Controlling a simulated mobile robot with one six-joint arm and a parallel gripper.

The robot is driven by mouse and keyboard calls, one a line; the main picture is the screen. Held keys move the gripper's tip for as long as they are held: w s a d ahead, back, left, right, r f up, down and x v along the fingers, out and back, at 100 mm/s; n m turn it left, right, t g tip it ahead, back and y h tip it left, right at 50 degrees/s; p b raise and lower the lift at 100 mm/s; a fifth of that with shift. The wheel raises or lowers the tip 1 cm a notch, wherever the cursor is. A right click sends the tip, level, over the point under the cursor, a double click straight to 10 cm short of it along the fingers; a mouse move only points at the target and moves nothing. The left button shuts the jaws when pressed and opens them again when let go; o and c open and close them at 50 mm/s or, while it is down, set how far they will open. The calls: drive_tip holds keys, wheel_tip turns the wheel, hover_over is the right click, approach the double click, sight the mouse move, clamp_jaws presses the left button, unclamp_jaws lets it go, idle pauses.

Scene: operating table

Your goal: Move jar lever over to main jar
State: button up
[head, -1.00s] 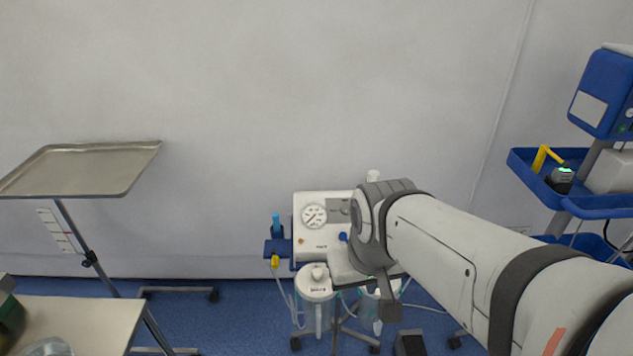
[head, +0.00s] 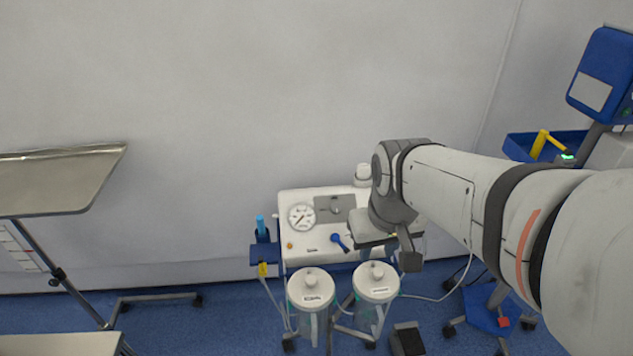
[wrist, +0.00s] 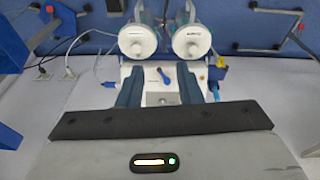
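Two lidded clear jars, a left one (head: 311,289) and a right one (head: 376,283), hang below the unit. Their labels are too small to read. My gripper (wrist: 161,66) is open and empty. In the head view it is right of the lever; its fingertips are hard to make out there.
A blue holder (head: 264,254) with a tube is at the unit's left side. A metal tray stand (head: 60,180) is at far left. A blue equipment cart (head: 545,145) is at right, behind my arm. A dark pedal (head: 407,339) lies on the floor.

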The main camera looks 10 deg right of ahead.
drive_tip(key=w+f+n+b, duration=0.1)
drive_tip(key=w+f+b, duration=0.15)
drive_tip(key=w, duration=0.35)
drive_tip(key=w+f+n+b, duration=0.1)
drive_tip(key=w+f+b, duration=0.1)
drive_tip(key=w+f, duration=0.25)
drive_tip(key=n+g+h+b, duration=0.1)
drive_tip(key=n+b, duration=0.3)
hover_over(339, 240)
drive_tip(key=a, duration=0.1)
wheel_tip(339, 240, down, 12)
drive_tip(key=f, duration=0.5)
drive_tip(key=f+b, duration=0.1)
drive_tip(key=f, duration=0.1)
drive_tip(key=shift+d+f, duration=0.15)
drive_tip(key=shift+d, duration=0.25)
drive_tip(key=shift+c, duration=0.4)
